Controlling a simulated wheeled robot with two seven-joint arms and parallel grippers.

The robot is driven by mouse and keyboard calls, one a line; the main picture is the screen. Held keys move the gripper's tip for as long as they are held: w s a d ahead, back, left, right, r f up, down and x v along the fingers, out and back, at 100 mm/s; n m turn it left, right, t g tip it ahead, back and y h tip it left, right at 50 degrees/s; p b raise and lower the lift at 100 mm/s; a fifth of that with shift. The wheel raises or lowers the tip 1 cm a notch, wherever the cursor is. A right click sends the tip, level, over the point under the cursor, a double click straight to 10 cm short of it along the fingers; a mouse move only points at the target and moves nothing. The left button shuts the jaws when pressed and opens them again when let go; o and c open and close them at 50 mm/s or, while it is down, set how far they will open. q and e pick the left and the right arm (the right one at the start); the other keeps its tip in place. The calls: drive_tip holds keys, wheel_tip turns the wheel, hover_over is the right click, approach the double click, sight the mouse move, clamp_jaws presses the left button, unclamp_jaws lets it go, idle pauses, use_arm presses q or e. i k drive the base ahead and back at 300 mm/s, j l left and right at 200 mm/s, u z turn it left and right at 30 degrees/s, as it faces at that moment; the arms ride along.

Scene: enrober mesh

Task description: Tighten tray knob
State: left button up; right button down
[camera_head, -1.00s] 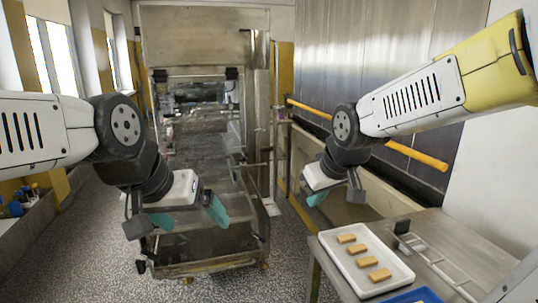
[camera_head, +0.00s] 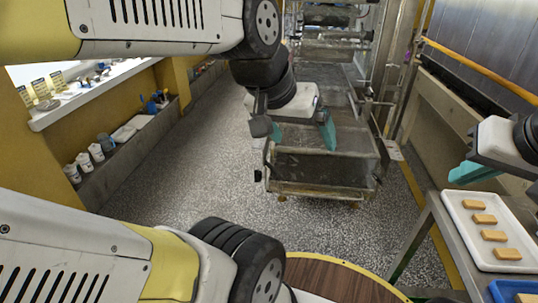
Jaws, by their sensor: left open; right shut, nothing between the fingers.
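The enrober machine (camera_head: 330,85) stands at the back centre, with a metal tray (camera_head: 318,188) at its low front end. A small dark knob (camera_head: 258,175) shows at the tray's left front corner; its tightness cannot be told. My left gripper (camera_head: 303,136) has its teal fingers apart, with nothing between them, in front of the tray's upper part in the picture. Whether it touches the tray cannot be told. My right gripper (camera_head: 474,173) is at the right edge, shut and empty, close to the white biscuit tray in the picture. Its wrist is partly cut off.
A white tray (camera_head: 450,212) with several biscuits lies on a metal table (camera_head: 433,205) at right. A blue tray (camera_head: 500,290) is at the lower right. A grey ledge (camera_head: 110,165) with cups and bottles runs along the left wall. The speckled floor (camera_head: 180,160) between is clear.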

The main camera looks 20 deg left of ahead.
sight(259, 176)
drive_tip(key=j, duration=1.85)
drive_tip(key=j+u, duration=0.4)
drive_tip(key=j, duration=0.85)
